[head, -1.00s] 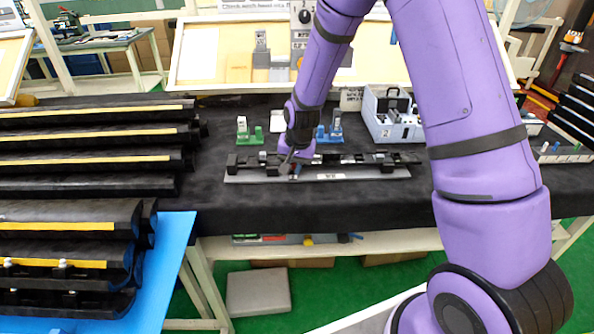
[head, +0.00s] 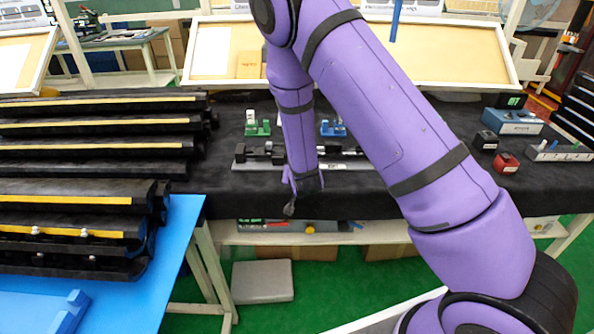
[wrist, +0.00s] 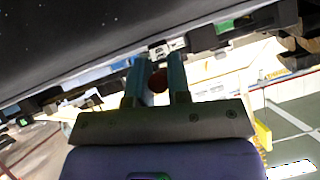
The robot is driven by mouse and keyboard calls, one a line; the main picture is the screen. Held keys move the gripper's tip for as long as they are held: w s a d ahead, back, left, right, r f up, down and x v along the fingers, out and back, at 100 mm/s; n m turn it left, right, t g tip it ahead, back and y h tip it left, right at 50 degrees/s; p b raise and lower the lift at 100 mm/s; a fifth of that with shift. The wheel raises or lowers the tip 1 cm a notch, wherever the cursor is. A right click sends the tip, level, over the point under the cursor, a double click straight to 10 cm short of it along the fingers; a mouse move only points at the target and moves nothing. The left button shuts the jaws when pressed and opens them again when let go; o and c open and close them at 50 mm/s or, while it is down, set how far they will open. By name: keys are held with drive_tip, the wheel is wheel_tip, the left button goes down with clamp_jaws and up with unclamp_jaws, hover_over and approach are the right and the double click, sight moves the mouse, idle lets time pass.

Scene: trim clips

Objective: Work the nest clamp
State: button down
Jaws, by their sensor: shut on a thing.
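The nest fixture is a long grey plate (head: 247,166) with black blocks on it, lying on the dark bench in the head view. My purple arm covers its middle. My gripper (head: 290,207) is in front of the plate, tilted downward, near the bench's front edge. In the wrist view my gripper's two teal fingers (wrist: 160,82) are close together with a round dark-red knob (wrist: 158,81) between them. I take the knob for the clamp's handle; its link to the clamp is hidden. The fixture's black rail (wrist: 213,38) runs beyond the fingertips.
A green block stand (head: 258,129) and a blue one (head: 333,129) stand behind the plate. Black trim lengths (head: 90,143) are stacked at left.

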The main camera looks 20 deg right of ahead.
drive_tip(key=shift+f+t, duration=0.7)
drive_tip(key=shift+t, duration=0.1)
drive_tip(key=c, duration=1.1)
unclamp_jaws()
drive_tip(key=shift+w, duration=0.1)
drive_tip(key=v, duration=1)
drive_tip(key=shift+s+a+r, duration=0.1)
drive_tip(key=shift+s+a, duration=0.1)
drive_tip(key=shift+s, duration=0.15)
